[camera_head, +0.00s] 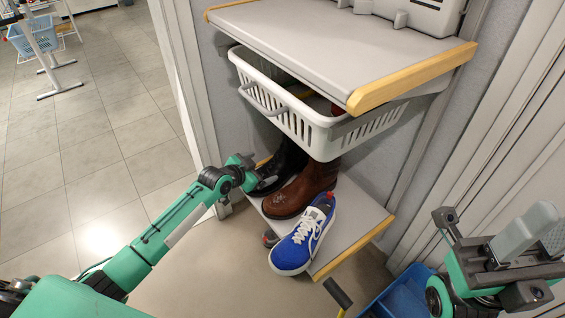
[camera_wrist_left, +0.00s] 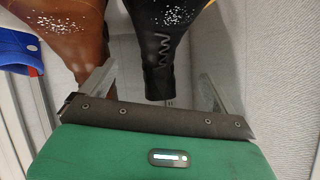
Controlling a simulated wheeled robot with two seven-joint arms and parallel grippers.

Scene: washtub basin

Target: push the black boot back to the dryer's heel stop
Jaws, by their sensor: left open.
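The black boot (camera_head: 284,163) stands on the low grey shelf (camera_head: 357,228) at its left side, with its toe toward the front. In the left wrist view the black boot (camera_wrist_left: 158,45) lies ahead, its laced front and toe between the spread fingers. My left gripper (camera_head: 247,168) is at the boot's toe, open; whether it touches the boot I cannot tell. It also shows in the left wrist view (camera_wrist_left: 158,80). My right gripper (camera_head: 522,240) is at the right edge, far from the boot; its jaw gap is unclear. I cannot make out the heel stop.
A brown boot (camera_head: 300,194) stands close to the right of the black boot, then a blue sneaker (camera_head: 304,238). A white basket (camera_head: 315,125) and an upper shelf (camera_head: 320,40) hang above. A blue bin (camera_head: 405,296) is at lower right. Open floor lies left.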

